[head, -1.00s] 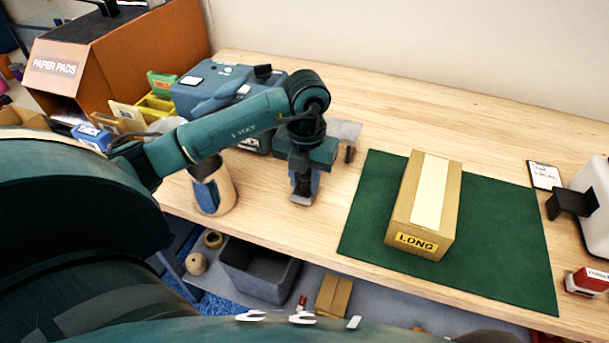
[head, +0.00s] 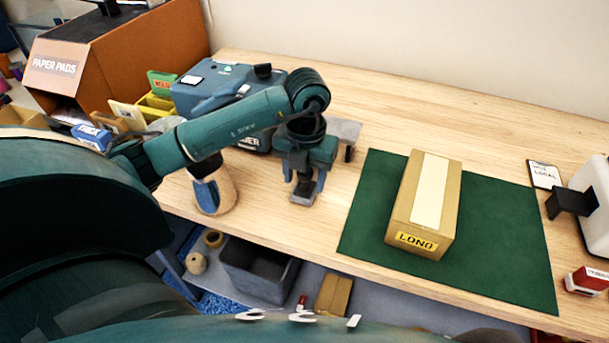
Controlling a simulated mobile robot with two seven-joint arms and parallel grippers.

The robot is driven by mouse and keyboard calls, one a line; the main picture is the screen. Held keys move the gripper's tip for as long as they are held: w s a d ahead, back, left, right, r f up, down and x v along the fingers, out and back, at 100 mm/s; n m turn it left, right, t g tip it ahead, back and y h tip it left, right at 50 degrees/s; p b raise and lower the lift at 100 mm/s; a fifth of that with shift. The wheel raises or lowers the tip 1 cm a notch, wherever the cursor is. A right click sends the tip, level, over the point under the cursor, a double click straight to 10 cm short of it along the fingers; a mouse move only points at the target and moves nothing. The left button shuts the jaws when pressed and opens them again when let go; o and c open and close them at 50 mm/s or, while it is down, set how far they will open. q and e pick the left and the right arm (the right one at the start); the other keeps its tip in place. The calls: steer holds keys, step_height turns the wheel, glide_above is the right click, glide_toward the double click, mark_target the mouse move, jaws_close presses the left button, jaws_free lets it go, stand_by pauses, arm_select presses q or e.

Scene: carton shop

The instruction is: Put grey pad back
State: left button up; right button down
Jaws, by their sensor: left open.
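A small dark grey block with a paler front edge (head: 303,198), which may be the grey pad, is on the wooden table (head: 480,110) near its front edge, left of the green mat (head: 355,225). My left gripper (head: 305,187) points down right over it. Its fingers are spread, one on each side of the block, and hide part of it. I cannot tell if they touch it. My right gripper is not in view.
A long carton (head: 405,205) marked LONG lies on the green mat. A blue-and-tan cup (head: 213,190) stands close left of my gripper. A blue machine (head: 215,85) and a PAPER PADS box (head: 120,60) are behind left. A red-and-white stamp (head: 588,280) is at right.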

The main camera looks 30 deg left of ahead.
arm_select(q)
step_height(320, 180, up, 10)
steer(key=shift+w+r, duration=0.1)
steer(key=shift+d+r+p, duration=0.1)
steer(key=shift+r+p, duration=0.2)
steer(key=shift+r, duration=0.45)
